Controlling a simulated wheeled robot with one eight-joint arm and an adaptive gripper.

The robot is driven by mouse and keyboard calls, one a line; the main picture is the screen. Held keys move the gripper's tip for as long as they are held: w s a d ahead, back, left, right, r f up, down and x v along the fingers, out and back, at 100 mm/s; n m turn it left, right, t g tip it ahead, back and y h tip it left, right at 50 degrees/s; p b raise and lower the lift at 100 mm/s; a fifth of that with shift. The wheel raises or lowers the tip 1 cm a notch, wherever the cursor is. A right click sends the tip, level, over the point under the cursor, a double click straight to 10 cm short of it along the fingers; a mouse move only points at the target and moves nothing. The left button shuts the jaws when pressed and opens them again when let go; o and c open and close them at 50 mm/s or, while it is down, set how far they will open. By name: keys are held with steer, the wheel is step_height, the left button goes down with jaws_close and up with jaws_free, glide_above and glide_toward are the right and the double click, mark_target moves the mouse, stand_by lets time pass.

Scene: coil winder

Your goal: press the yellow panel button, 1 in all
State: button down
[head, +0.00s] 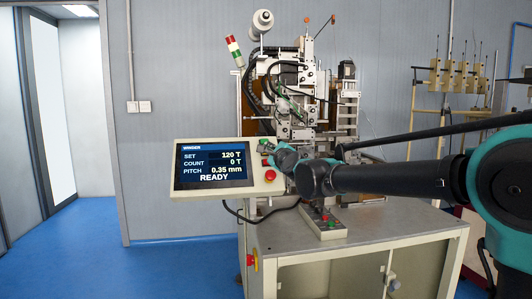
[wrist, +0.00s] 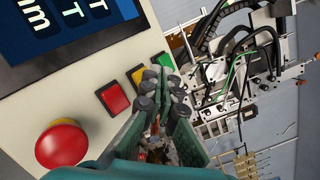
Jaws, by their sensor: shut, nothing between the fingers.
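The yellow button (wrist: 138,75) is a small square on the cream control panel (wrist: 165,22), between a square red button (wrist: 113,97) and a green button (wrist: 165,62). The wrist view shows it partly covered by my fingertips. My gripper (wrist: 163,88) is shut and empty, its tips close in front of the panel by the yellow and green buttons. I cannot tell whether they touch it. In the head view, my gripper (head: 278,153) is at the right edge of the panel (head: 235,187), and the yellow button cannot be made out.
A round red mushroom button (wrist: 62,143) sits lower on the panel. The panel's screen (head: 211,165) reads SET 120 T, COUNT 0 T, PITCH 0.35 mm, READY. The winder (head: 290,85) stands behind on a metal cabinet (head: 330,240). A small button box (head: 325,228) lies on the cabinet top.

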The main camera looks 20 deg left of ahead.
stand_by(0.3)
steer(key=s+d+r, duration=0.2)
steer(key=s+r, duration=0.1)
steer(key=shift+s+r, duration=0.15)
steer(key=shift+r, duration=0.05)
stand_by(0.4)
steer(key=shift+f, duration=0.1)
stand_by(0.4)
steer(key=s+d+f+n+g+h, duration=0.25)
steer(key=d+f+n, duration=0.35)
steer(key=d+f, duration=0.7)
steer(key=s+d+f+n+g+h, duration=0.1)
steer(key=d+f+n+g+h, duration=0.3)
steer(key=d+f, duration=0.95)
steer(key=s+d+f+n+g+h, duration=0.3)
steer(key=s+d+f+n+h, duration=0.2)
steer(key=s+d+f, duration=1.8)
steer(key=shift+d+f+n+g, duration=0.15)
steer(key=shift+d+n+g, duration=0.2)
steer(key=shift+n, duration=0.75)
